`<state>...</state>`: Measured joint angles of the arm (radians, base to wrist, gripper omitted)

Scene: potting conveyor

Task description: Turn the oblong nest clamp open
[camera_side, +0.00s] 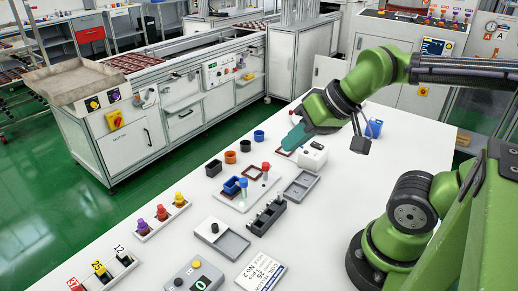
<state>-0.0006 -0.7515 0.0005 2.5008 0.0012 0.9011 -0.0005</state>
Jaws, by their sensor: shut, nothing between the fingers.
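A pale fixture plate (236,203) lies mid-bench. It carries a blue square holder (231,185), a dark red frame (253,172) and two upright pieces with red tops, one near the blue holder (243,183) and one at the right (266,167). I cannot tell which of these is the oblong nest clamp, or how it is turned. My gripper (296,138) has teal fingers, shut and empty. In the picture it is above and to the right of the plate, apart from it, beside a white box (313,156). It partly hides another dark red frame (284,152).
A grey tray (300,187) and a dark block with posts (266,216) stand right of the plate. Small black, orange and blue cups (259,135) stand behind it. A grey box (222,240) and a control box (194,279) are in front.

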